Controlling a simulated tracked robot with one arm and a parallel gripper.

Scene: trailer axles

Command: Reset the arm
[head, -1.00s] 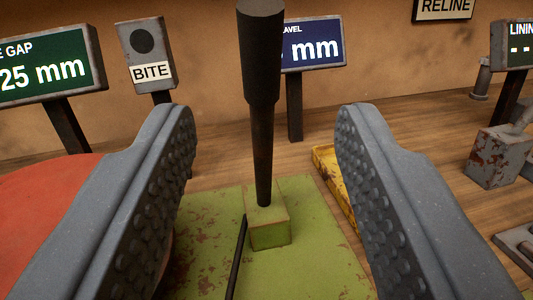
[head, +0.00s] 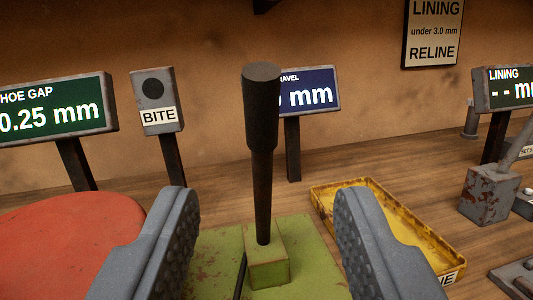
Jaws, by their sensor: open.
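My gripper (head: 265,235) is open and empty, its two grey studded fingers low in the head view. Between the fingers, and apart from both, stands an upright lever with a thick black grip (head: 262,110) and a thin dark shaft. The lever rises from a green block (head: 267,262) on a worn green plate (head: 313,262). A thin dark rod leans beside the block. The lower part of the plate is hidden by the fingers.
A red round drum (head: 70,240) lies at left. Behind are a green "0.25 mm" display (head: 55,112), a BITE post (head: 158,100) and a partly hidden blue display (head: 312,90). A yellow tray (head: 400,222) and a rusty block with a lever (head: 490,195) are at right.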

